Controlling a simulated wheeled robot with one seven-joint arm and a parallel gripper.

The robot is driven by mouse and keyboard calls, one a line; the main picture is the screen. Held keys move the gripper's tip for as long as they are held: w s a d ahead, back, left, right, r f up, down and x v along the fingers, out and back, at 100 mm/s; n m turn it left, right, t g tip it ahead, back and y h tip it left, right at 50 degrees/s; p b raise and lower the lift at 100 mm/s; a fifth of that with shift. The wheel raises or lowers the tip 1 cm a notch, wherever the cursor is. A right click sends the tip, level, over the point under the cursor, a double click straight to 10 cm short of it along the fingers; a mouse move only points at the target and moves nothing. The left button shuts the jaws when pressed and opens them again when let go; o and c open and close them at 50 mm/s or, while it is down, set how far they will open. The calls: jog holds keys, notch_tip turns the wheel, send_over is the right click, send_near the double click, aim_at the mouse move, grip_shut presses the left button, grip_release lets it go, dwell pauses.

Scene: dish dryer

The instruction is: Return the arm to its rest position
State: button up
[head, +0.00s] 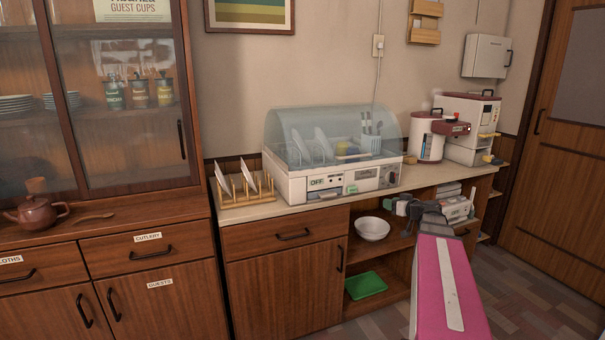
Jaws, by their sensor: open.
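My arm, with a pink and white link, reaches in from the bottom right in the head view. My gripper (394,206) is at its far end, in front of the counter's edge and the open shelves, small in the picture. It is open, and I see nothing held in it. The dish dryer (300,188) stands on the counter behind and to the left of my gripper. Its clear lid (290,122) is down over white plates (322,144) and a utensil holder (371,144). Its front panel reads OFF.
A wooden rack (246,200) with plates stands left of the dryer. Red and white appliances (470,115) stand at the counter's right end. Below are a white bowl (372,229) and green tray (366,285) on open shelves. A glazed cabinet (125,110) is at left. Floor shows at lower right.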

jog(key=s+a+f+m+g+h, duration=0.25)
jog(key=s+a+f+g, duration=0.75)
jog(key=s+a+f, duration=0.6)
jog(key=s+a+f+m+g+h, duration=0.2)
jog(key=s+a+f+g+h, duration=0.1)
jog(key=s+f+h, duration=0.2)
notch_tip(320, 180, down, 2)
jog(key=shift+s+a+g, duration=0.15)
jog(key=shift+s+g, duration=0.25)
jog(key=shift+s, duration=0.55)
